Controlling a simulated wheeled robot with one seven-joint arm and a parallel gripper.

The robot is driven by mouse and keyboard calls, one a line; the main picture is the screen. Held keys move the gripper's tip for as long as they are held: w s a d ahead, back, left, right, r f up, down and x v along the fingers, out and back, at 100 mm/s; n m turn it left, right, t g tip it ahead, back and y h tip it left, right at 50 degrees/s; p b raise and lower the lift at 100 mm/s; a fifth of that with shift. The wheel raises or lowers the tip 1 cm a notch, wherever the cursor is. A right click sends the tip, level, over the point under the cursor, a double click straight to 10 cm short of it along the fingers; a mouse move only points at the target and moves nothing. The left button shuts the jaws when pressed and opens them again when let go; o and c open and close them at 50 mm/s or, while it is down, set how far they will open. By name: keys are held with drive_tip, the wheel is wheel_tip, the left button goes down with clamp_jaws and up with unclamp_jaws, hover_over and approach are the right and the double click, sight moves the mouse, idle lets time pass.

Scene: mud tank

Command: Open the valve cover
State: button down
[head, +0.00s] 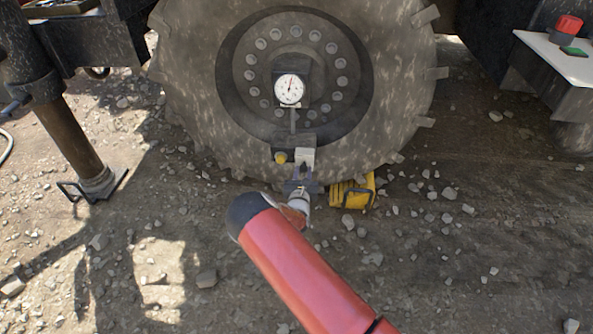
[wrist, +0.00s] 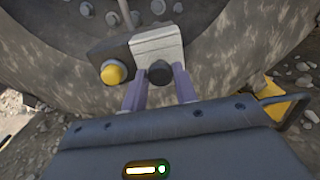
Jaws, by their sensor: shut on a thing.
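The valve cover (wrist: 158,45) appears to be the light grey block with a dark round knob (wrist: 159,73) on its front. It also shows in the head view (head: 305,156), low on the big tyre. Beside it on the left is a dark block with a yellow button (wrist: 113,72). My gripper (wrist: 160,82) reaches the knob from below, its two purple fingers on either side of it, shut on it. In the head view my gripper (head: 302,178) is just under the grey block. The cover looks closed against its mount; the contact is partly hidden.
A round gauge (head: 290,89) stands above the cover on a pipe before the wheel (head: 385,80). A yellow wheel chock (head: 353,192) lies right of my gripper. A support leg (head: 70,140) stands at left. A panel with a red button (head: 568,25) is at upper right.

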drive_tip(key=c, duration=1.1)
unclamp_jaws()
drive_tip(key=shift+a, duration=0.1)
drive_tip(key=shift+s, duration=0.1)
drive_tip(key=s, duration=0.7)
drive_tip(key=shift+s+a+p, duration=0.15)
drive_tip(key=shift+s+p, duration=0.2)
